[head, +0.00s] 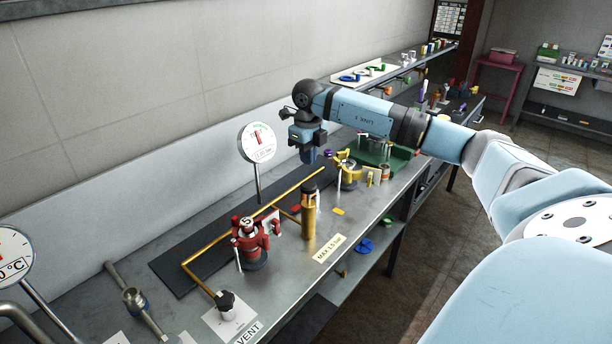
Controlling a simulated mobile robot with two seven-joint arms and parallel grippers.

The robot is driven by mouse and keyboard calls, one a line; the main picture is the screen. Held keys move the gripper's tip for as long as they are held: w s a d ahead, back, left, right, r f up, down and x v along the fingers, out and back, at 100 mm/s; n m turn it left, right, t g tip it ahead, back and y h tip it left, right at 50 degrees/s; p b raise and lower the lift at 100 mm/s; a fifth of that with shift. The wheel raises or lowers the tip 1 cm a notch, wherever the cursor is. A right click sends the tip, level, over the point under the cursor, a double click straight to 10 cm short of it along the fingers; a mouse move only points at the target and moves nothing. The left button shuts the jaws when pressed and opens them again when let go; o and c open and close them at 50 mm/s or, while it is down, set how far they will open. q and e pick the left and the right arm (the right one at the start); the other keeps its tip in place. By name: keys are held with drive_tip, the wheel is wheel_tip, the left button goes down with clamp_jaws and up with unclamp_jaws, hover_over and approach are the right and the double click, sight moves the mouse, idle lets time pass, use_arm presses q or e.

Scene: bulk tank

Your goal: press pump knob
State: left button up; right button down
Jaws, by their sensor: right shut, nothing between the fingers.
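A brass upright cylinder (309,216) with a dark cap (309,186) stands on the metal bench; it looks like the pump and its knob, though no label names it so. A brass pipe runs past it, and a "MAX 1.5 bar" plate (328,248) lies in front. My right gripper (308,158) points down above the bench, shut and empty. In the picture it appears above the dark cap and apart from it. My left gripper is out of view.
A round gauge (258,143) stands behind the pipe. A red fitting marked 5 (250,242), a yellow fitting (347,172) and a black vent knob (225,301) stand nearby. A shelf (395,70) runs along the wall.

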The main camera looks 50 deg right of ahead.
wheel_tip(320, 180, up, 4)
drive_tip(key=shift+d+r, duration=0.1)
drive_tip(key=shift+d, duration=0.1)
idle(0.3)
idle(0.7)
idle(0.5)
